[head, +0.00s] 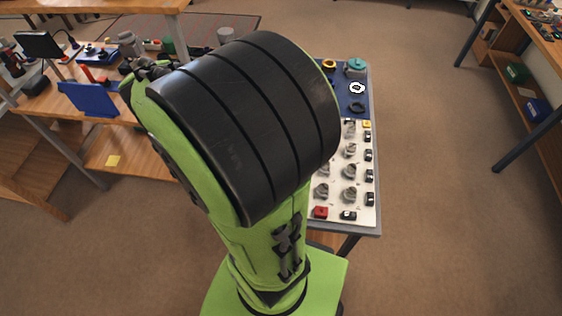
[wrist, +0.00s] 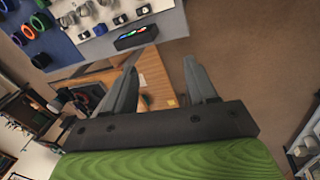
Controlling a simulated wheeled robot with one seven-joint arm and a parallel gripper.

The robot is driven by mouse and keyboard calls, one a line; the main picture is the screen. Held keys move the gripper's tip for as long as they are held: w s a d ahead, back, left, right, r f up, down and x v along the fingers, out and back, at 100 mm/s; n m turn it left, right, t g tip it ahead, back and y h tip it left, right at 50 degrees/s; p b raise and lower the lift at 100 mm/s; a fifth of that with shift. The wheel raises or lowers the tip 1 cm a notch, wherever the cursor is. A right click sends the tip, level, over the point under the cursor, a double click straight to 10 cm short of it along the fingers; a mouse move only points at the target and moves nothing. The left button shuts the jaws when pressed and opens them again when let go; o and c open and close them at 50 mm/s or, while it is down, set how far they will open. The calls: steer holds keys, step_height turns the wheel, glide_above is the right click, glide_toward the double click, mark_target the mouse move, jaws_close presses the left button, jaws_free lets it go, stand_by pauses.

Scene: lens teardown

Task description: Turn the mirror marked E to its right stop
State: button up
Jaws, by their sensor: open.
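In the head view a white board (head: 328,209) on a table carries several grey round mounts, among them one grey mount (head: 349,171). Any of these could be the mirrors; no letter E is readable, so I cannot tell which is the marked one. My arm hides the board's left part. In the wrist view the board's edge and some grey mounts (wrist: 85,9) show at the top. My gripper (wrist: 160,64) is open and empty, with its fingers apart and away from the mounts. My arm hides the gripper in the head view.
A blue mat (head: 345,98) with rings lies behind the white board. A red block (head: 320,212) is at the board's near edge. In the wrist view a black box with coloured spots (wrist: 136,37) is near the board. Carpet (head: 450,200) right of the table is clear.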

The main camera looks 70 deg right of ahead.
steer(key=s+d+f+n+g+y+p, duration=0.1)
steer(key=s+d+f+g, duration=0.2)
steer(key=s+d+f, duration=0.3)
steer(key=s+d+f+n+g+y+p, duration=0.1)
steer(key=s+d+f+g+p, duration=0.2)
steer(key=d, duration=0.4)
steer(key=shift+t, duration=0.6)
steer(key=b+x, duration=0.1)
steer(key=x, duration=0.4)
steer(key=b+x, duration=0.1)
steer(key=x, duration=0.5)
steer(key=b+x, duration=0.2)
steer(key=x, duration=0.3)
steer(key=shift+s+d+f, duration=0.25)
steer(key=shift+d+f, duration=0.05)
steer(key=c, duration=1.1)
steer(key=shift+o, duration=0.2)
